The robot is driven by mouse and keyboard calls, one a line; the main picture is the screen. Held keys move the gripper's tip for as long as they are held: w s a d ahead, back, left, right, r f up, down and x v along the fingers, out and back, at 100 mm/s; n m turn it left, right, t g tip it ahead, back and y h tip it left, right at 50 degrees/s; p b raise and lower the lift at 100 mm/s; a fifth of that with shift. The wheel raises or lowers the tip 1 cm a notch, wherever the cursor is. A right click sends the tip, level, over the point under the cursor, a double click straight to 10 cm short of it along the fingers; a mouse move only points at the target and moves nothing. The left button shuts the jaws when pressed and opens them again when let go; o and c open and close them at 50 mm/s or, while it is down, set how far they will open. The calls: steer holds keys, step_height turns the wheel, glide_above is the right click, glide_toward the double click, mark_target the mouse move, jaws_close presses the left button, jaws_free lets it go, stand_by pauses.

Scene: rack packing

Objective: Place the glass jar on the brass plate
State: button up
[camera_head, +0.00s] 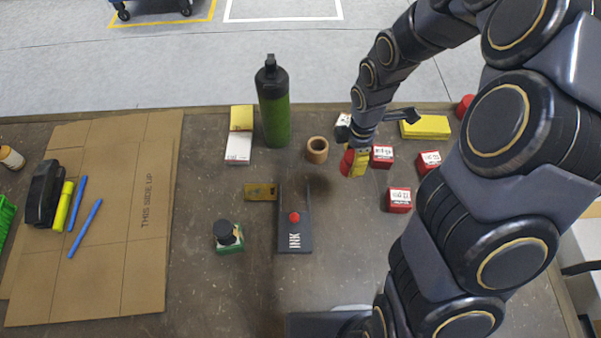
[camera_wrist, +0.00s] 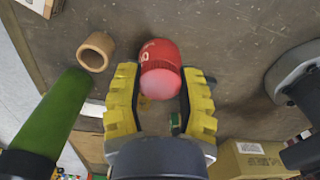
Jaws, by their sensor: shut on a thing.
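My gripper (camera_head: 354,166) has yellow fingers and is shut on the glass jar (camera_head: 346,161), of which only a small red part shows in the head view. In the wrist view the jar (camera_wrist: 160,62) is a red, rounded body with a pale pink end and partly visible lettering, between the fingertips (camera_wrist: 160,95). The small brass plate (camera_head: 259,191) lies flat on the table, left of my gripper and apart from the jar. It touches or nearly touches the dark stand marked INK (camera_head: 295,242); I cannot tell which.
A tall green bottle (camera_head: 275,110) and a wooden ring (camera_head: 317,150) stand left of my gripper. A green, black-capped ink bottle (camera_head: 229,237) stands nearer. Several red boxes (camera_head: 398,200) and a yellow box (camera_head: 426,127) are right. Cardboard (camera_head: 120,270) covers the left.

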steer(key=w+a, duration=0.2)
steer(key=a, duration=0.8)
glide_above(261, 191)
steer(key=f, duration=0.2)
step_height(261, 191, down, 7)
steer(key=shift+r, duration=0.1)
steer(key=o, duration=1)
step_height(261, 191, up, 12)
